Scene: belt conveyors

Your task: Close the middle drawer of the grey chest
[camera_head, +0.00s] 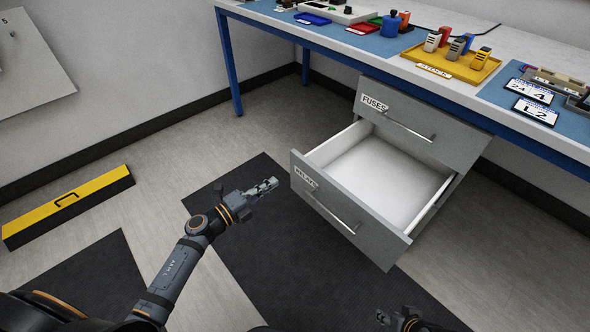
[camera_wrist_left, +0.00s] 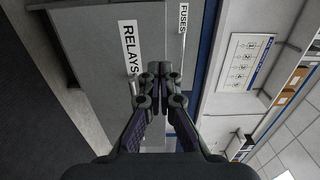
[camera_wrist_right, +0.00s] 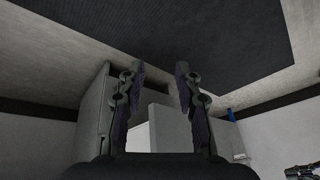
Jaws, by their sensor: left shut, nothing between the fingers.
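The grey chest (camera_head: 430,112) stands under the workbench. Its upper drawer, labelled FUSES, is shut. The drawer below it, labelled RELAYS (camera_head: 340,215), is pulled far out and looks empty inside; anything lower is hidden behind its front. My left gripper (camera_head: 275,183) is shut and empty, just left of that drawer's front and apart from it in the head view. In the left wrist view the closed fingertips (camera_wrist_left: 158,72) appear before the RELAYS front (camera_wrist_left: 105,60), near its handle. My right gripper (camera_head: 382,317) is low at the bottom edge; in the right wrist view its fingers (camera_wrist_right: 160,75) are apart with nothing between.
The workbench (camera_head: 330,30) holds a yellow tray (camera_head: 440,68) with coloured blocks, and label cards (camera_head: 535,110). A yellow-topped black box (camera_head: 70,200) lies on the floor at the left. Dark mats (camera_head: 270,260) and open floor lie in front of the drawer.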

